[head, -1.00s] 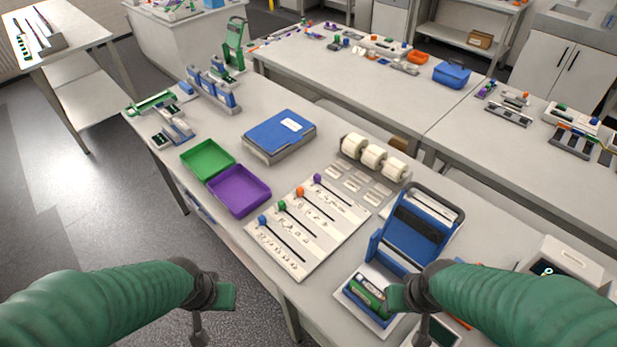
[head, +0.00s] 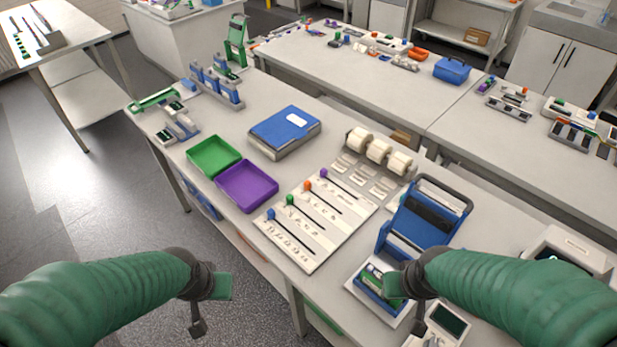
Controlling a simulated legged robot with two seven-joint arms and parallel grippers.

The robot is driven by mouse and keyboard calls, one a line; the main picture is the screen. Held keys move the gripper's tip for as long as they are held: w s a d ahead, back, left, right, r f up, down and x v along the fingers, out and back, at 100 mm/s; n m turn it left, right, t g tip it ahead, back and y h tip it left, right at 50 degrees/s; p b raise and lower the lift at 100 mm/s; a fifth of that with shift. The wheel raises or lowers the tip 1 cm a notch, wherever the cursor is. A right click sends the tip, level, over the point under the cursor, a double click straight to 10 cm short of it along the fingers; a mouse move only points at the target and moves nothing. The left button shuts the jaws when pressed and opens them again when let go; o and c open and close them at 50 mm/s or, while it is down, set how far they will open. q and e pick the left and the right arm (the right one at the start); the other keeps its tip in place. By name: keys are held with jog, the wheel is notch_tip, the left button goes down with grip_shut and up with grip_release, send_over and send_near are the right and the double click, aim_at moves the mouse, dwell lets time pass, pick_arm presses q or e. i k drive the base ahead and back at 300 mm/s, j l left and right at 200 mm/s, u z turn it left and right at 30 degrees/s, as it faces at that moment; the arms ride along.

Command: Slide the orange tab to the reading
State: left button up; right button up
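The orange tab (head: 307,186) sits at the upper-left end of its slot on a white slider board (head: 312,262). Blue (head: 270,214), green (head: 290,200) and purple (head: 323,173) tabs sit at the same ends of their slots. The scale marks are too small to read. My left gripper (head: 208,300) is in the air left of the board, apart from it. My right gripper (head: 408,290) is over the green-and-blue holder (head: 370,292), right of the board; contact is unclear. Neither gripper's finger opening shows clearly. A small-screened meter (head: 448,320) is partly visible below the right gripper.
A white device (head: 568,250) stands at the right, its display mostly hidden by my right arm.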

aim_at(307, 185)
jog(key=i+j, duration=0.2)
jog(key=j, duration=0.2)
jog(key=i+j, duration=0.2)
jog(key=j, duration=0.15)
jog(key=i+j, duration=0.2)
jog(key=j, duration=0.2)
jog(key=i+j, duration=0.2)
jog(key=j, duration=0.15)
jog(key=i+j, duration=0.2)
jog(key=j, duration=0.2)
jog(key=i+j+z, duration=0.1)
jog(key=z, duration=0.3)
jog(key=j+z, duration=0.2)
jog(key=z, duration=0.2)
jog(key=j+z, duration=0.15)
jog(key=z, duration=0.25)
jog(key=j+z, duration=0.2)
jog(key=z, duration=0.25)
jog(key=i+l+z, duration=0.1)
jog(key=z, duration=0.3)
jog(key=i+z, duration=0.2)
jog(key=z, duration=0.2)
jog(key=i+z, duration=0.2)
jog(key=z, duration=0.2)
